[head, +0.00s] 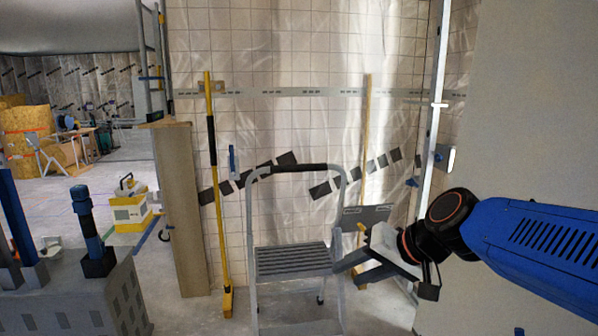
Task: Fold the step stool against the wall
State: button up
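The grey step stool (293,261) stands unfolded on the floor in front of the plastic-covered wall. It has a ribbed upper step, a lower step (300,328) cut off by the bottom edge, and a top hoop with a black grip (300,168). My gripper (346,275) reaches in from the right, its two dark fingers apart with a gap between them. The fingertips show next to the stool's right side rail, near the upper step's height. I cannot tell whether they touch it. Nothing shows between the fingers.
Yellow poles lean on the wall (275,130) left (215,190) and right (367,120) of the stool. A wooden board (180,210) stands at left. A grey block with blue-handled tools (75,295) fills the lower left. A pale panel (530,130) stands at right.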

jog(key=w+a+r+m+t+y, duration=0.1)
jog(key=w+a+r+m+t, duration=0.1)
jog(key=w+r, duration=0.35)
jog(key=w+a+r+m+t+y, duration=0.1)
jog(key=w+r+m, duration=0.15)
jog(key=w, duration=0.65)
jog(key=m+t, duration=0.4)
jog(key=m, duration=0.2)
send_near(301, 168)
jog(key=shift+h, duration=0.3)
jog(key=x, duration=1.1)
jog(key=shift+a, duration=0.25)
